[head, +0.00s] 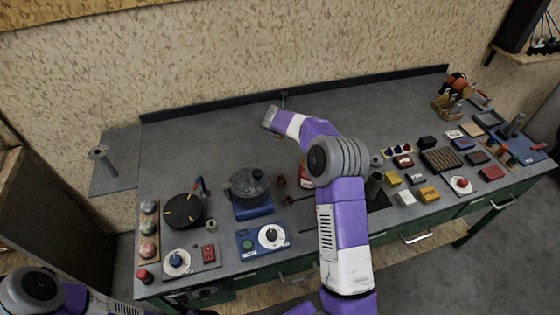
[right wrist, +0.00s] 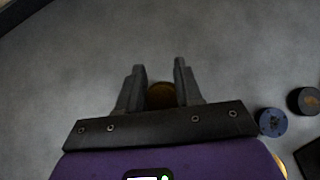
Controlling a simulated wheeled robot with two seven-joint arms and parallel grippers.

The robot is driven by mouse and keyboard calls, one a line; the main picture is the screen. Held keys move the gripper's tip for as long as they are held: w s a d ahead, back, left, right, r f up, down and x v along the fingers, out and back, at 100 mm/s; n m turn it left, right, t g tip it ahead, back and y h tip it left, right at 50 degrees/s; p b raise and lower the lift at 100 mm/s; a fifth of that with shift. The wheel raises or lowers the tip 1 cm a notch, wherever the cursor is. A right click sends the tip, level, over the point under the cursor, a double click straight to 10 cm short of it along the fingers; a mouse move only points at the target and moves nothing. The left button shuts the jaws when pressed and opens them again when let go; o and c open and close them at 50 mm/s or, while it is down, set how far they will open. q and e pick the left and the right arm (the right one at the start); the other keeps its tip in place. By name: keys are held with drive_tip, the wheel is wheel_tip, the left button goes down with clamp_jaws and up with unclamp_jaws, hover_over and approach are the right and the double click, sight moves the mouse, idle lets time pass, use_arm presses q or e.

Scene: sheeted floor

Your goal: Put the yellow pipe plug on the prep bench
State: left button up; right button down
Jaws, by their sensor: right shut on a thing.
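My right arm reaches over the grey prep bench (head: 200,113) toward its back edge. In the right wrist view my right gripper (right wrist: 159,72) has its two fingers around a small round, dark yellow-brown thing (right wrist: 161,95), which looks like the yellow pipe plug. Much of it is shadowed, and the hand hides its near part. In the head view the right gripper (head: 270,117) is small, and the plug cannot be made out there. Whether the plug touches the bench top is unclear. Part of my left arm shows at the lower left, but its gripper is out of frame.
A pot on a blue base (head: 252,208), a black round plate (head: 183,211) and control boxes stand at the front left. Several small blocks and trays crowd the right. In the wrist view a blue disc (right wrist: 271,122) and black disc (right wrist: 303,101) lie right. The back left is clear.

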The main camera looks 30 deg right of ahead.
wheel_tip(320, 180, down, 10)
drive_tip(key=b, duration=0.3)
drive_tip(key=shift+r, duration=0.1)
drive_tip(key=c, duration=0.8)
unclamp_jaws()
drive_tip(key=shift+o, duration=0.2)
drive_tip(key=v, duration=1.2)
drive_tip(key=shift+a, duration=0.1)
